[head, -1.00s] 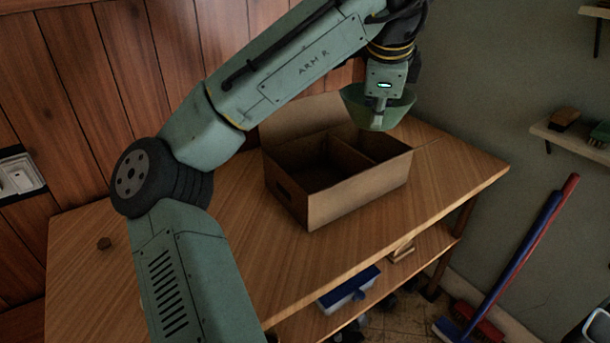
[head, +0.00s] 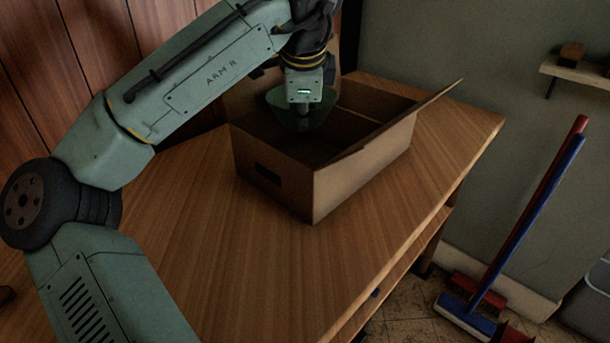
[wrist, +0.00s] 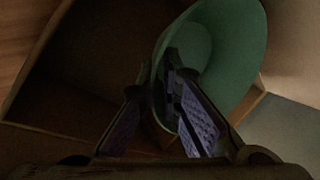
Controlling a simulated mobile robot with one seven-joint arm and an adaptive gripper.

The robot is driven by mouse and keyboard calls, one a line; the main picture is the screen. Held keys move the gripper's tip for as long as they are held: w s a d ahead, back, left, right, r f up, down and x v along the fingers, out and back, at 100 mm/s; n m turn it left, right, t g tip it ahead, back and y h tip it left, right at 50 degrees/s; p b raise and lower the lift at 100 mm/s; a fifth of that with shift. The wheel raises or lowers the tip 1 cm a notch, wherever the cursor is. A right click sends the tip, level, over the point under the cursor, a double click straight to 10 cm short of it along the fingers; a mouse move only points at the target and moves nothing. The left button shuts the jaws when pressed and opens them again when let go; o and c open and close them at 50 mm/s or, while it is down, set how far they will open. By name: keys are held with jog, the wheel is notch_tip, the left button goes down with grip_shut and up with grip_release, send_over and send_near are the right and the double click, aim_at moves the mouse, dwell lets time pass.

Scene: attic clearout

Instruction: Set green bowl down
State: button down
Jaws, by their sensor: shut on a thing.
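The green bowl (head: 284,97) is held by my gripper (head: 303,104) over the open cardboard box (head: 365,176), toward its back left. The bowl's lower part appears to be inside the box opening; I cannot tell whether it touches the bottom. In the wrist view, the green bowl (wrist: 236,45) is tilted, and my gripper (wrist: 160,85) is shut on its rim, with one finger on each side of the wall. The box's dark interior lies below and to the left.
The box stands on a wooden table (head: 225,235), with one flap (head: 420,108) sticking out to the right. The table in front of the box is clear. A broom (head: 530,220) leans at the right, and a shelf (head: 578,75) is on the wall.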

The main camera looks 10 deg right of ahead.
notch_tip(320, 180, down, 9)
jog(key=shift+f, duration=0.2)
jog(key=c, duration=1.8)
grip_release()
jog(key=shift+s+r, duration=0.1)
jog(key=v, duration=1.2)
